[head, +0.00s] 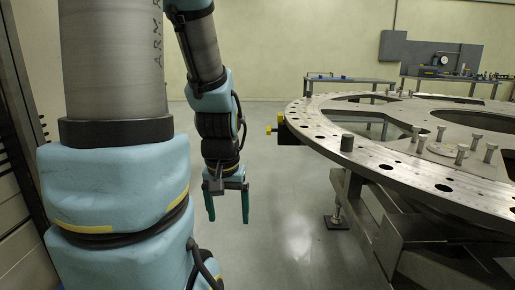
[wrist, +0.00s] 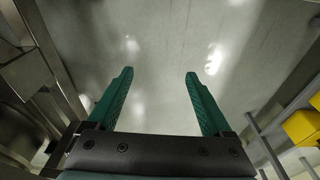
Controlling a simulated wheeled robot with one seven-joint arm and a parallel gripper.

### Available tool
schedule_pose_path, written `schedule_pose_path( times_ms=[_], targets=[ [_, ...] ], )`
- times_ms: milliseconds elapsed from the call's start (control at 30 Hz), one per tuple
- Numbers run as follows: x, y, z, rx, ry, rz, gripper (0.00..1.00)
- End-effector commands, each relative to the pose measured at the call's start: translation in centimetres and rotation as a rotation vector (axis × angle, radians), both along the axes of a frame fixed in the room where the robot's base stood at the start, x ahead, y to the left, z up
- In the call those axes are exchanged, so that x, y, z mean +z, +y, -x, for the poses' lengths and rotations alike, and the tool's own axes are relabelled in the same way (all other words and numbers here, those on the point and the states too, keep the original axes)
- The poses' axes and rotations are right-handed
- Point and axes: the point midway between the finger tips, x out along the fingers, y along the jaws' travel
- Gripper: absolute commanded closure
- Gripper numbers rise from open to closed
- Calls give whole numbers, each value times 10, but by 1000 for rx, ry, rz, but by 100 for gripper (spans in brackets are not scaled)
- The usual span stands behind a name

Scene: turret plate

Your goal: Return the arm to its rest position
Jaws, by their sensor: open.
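My gripper (head: 228,207) hangs at the end of my blue and grey arm in the head view, with its two green fingers pointing down. It is over bare floor, left of the round metal turret plate (head: 375,165) and apart from it. In the wrist view my gripper (wrist: 158,75) shows both green fingers spread wide, with nothing between them but grey floor. The gripper is open and empty.
The turret plate stands on a metal frame (head: 385,235) and carries several upright pins and a yellow-knobbed fitting (head: 275,129) on its left edge. Benches (head: 350,81) stand at the back wall. The floor (head: 290,200) between arm and plate is clear.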

Motion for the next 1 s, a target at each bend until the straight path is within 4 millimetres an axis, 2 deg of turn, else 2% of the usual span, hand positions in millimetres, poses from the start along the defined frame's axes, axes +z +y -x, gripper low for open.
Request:
schedule_pose_path(
  times_ms=[33, 100, 300, 433, 567, 733, 900, 1000],
  targets=[
    [33, 0, 0, -1, 0, 0, 16],
    [55, 0, 0, -1, 0, 0, 16],
    [114, 0, 0, -1, 0, 0, 16],
    [141, 0, 0, -1, 0, 0, 16],
    [154, 0, 0, -1, 1, 0, 16],
    [156, 0, 0, -1, 0, 0, 0],
    [154, 0, 0, -2, 1, 0, 0],
    [143, -6, -3, -12, 7, 3, 0]
  ],
)
